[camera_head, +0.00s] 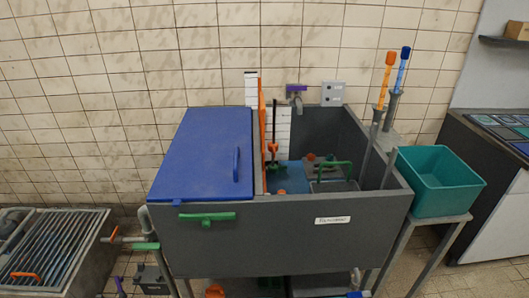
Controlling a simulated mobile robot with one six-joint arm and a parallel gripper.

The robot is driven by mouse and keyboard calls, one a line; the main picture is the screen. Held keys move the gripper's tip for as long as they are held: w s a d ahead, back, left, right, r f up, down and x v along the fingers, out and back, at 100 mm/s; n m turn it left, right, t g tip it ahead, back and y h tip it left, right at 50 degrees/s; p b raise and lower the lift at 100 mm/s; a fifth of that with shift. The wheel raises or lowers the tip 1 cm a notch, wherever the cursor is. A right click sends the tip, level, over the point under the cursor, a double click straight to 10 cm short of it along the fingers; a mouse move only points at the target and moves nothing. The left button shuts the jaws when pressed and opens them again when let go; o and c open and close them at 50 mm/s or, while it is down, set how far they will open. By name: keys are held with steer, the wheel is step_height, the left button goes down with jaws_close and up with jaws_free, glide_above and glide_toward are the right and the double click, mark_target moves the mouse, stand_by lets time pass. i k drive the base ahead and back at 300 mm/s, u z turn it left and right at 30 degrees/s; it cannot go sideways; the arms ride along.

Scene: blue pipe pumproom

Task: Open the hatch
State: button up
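A grey tank (285,240) stands against the tiled wall. A blue lid (205,145), which looks like the hatch, lies flat over its left half. A dark blue bar handle (236,164) stands near the lid's right edge. A green T-shaped handle (207,218) is on the tank's front wall, just below the lid. The right half of the tank is uncovered. An orange upright panel (262,135) stands beside the lid's right edge. What is under the lid is hidden. My gripper is not in view.
In the uncovered half are green-handled (332,165) parts and a blue plate (287,176). Upright orange (387,80) and blue (402,70) tools stand at the tank's right. A teal bin (438,180) is right of the tank; a slatted grate (45,250) is left. The space above the lid is clear.

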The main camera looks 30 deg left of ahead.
mark_target(208, 157)
steer(key=z, duration=0.65)
steer(key=k, duration=0.85)
steer(key=u, duration=3.15)
steer(key=i, duration=0.15)
steer(key=z, duration=1.4)
